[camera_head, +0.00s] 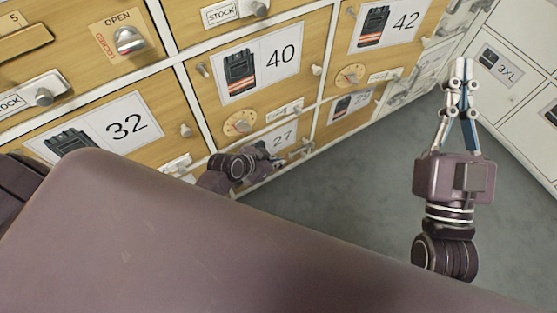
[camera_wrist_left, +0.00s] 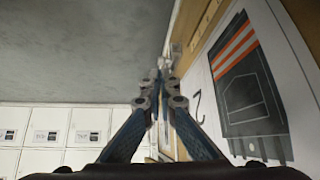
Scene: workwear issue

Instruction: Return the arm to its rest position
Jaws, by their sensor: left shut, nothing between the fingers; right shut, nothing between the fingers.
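My left arm reaches low in front of the wooden drawer fronts in the head view. Its gripper (camera_head: 272,160) is small there, partly hidden by its own wrist, near the drawer marked 27 (camera_head: 284,138). In the left wrist view the left gripper (camera_wrist_left: 160,76) has its blue fingers together with nothing between them, close beside a drawer label (camera_wrist_left: 212,88). My right gripper (camera_head: 461,66) stands at the right of the head view over the grey floor. Its fingers meet at the tips and it is empty.
Drawers marked 32 (camera_head: 95,128), 40 (camera_head: 258,66) and 42 (camera_head: 384,24) fill the wooden cabinet, with protruding knobs. A white cabinet with a 3XL label (camera_head: 498,66) stands at the right. Grey floor (camera_head: 360,190) lies clear between. White lockers (camera_wrist_left: 50,128) show in the left wrist view.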

